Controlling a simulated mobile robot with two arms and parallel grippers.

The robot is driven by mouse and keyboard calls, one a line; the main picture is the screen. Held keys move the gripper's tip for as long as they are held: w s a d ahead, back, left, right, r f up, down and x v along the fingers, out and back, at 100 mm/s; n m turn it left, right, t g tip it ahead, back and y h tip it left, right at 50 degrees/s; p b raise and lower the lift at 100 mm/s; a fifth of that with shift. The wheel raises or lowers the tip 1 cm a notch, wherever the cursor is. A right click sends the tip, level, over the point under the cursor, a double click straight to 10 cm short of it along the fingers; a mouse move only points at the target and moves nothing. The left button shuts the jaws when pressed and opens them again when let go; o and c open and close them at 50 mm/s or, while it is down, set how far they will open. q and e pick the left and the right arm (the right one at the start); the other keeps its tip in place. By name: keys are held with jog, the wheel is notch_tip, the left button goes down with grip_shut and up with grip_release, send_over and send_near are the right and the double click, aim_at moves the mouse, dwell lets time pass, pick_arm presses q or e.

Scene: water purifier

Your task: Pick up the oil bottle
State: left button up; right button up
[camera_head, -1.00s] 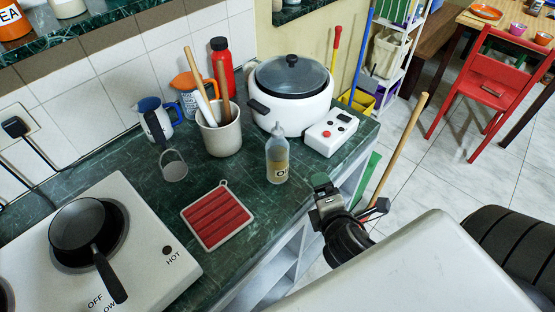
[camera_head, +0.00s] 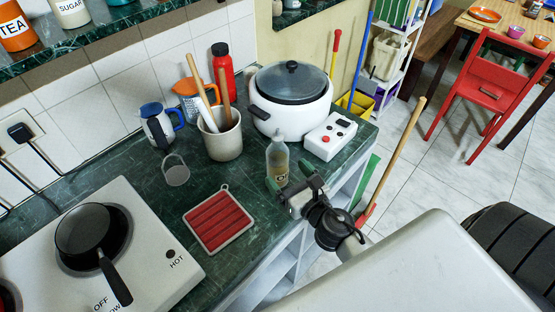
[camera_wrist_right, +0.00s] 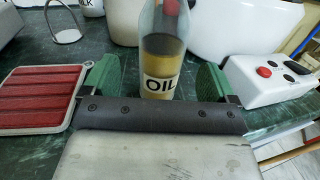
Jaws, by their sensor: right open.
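The oil bottle (camera_head: 277,160) is clear with yellowish oil and stands upright on the green counter, in front of the white cooker. In the right wrist view the bottle (camera_wrist_right: 160,60) with its "OIL" label stands centred between the two green fingers, its top cut off by the frame. My right gripper (camera_head: 292,184) is at the counter's front edge, right by the bottle. It is open, with a finger on either side of the bottle in the wrist view and gaps visible on both sides. My left gripper is not in view.
A red pot holder (camera_head: 218,218) lies left of the gripper. A utensil crock (camera_head: 220,138), a white rice cooker (camera_head: 290,95) and a white control box (camera_head: 330,135) stand close behind the bottle. A stove with a pan (camera_head: 90,235) is at left.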

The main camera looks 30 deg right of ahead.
aim_at(284, 169)
jog(key=w+p, duration=0.1)
jog(key=w, duration=0.3)
jog(key=shift+w+a+r, duration=0.1)
jog(key=shift+w, duration=0.55)
jog(key=shift+s, duration=0.1)
jog(key=c, duration=1.2)
